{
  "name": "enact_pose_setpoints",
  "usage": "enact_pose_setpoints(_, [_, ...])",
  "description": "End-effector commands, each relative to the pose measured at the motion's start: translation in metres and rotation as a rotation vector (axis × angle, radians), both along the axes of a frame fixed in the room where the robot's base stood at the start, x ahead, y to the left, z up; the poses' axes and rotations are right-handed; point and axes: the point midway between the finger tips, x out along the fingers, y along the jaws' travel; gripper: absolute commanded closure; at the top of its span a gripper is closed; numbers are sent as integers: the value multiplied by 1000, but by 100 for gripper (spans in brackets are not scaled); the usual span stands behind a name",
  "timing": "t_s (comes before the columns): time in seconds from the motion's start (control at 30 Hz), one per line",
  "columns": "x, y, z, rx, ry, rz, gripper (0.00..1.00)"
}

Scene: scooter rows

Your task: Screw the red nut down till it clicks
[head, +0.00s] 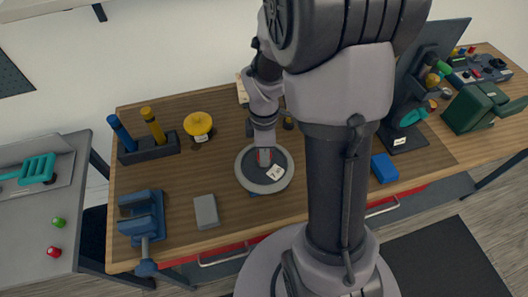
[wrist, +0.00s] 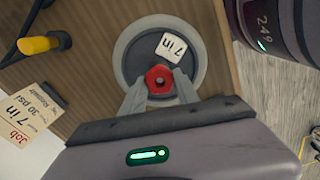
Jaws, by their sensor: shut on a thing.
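The red nut (wrist: 159,80) is at the middle of a round grey wheel (wrist: 187,88) in the wrist view. A dark centre shows in the nut; I cannot tell how far down it sits. My gripper (wrist: 160,90) is shut on the nut, with one grey finger on each side. In the head view, the wheel (head: 247,183) lies flat on the wooden bench, and my gripper (head: 264,152) reaches down to its centre. A little red of the nut (head: 264,158) shows there. A white "7 in" label (wrist: 171,46) lies on the wheel.
A blue block (head: 384,168) is to the right. A job card (wrist: 25,115) shows in the wrist view.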

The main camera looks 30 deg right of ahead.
Motion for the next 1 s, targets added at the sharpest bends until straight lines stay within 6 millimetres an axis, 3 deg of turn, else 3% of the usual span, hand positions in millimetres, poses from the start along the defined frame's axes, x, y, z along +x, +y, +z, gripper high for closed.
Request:
enact_pose_setpoints(0.3, [0,0,-2,0,0,-567,100])
enact_pose_setpoints(0.7, [0,0,-2,0,0,-1187,100])
enact_pose_setpoints(1.0, [-1,0,0,1,2,-1458,100])
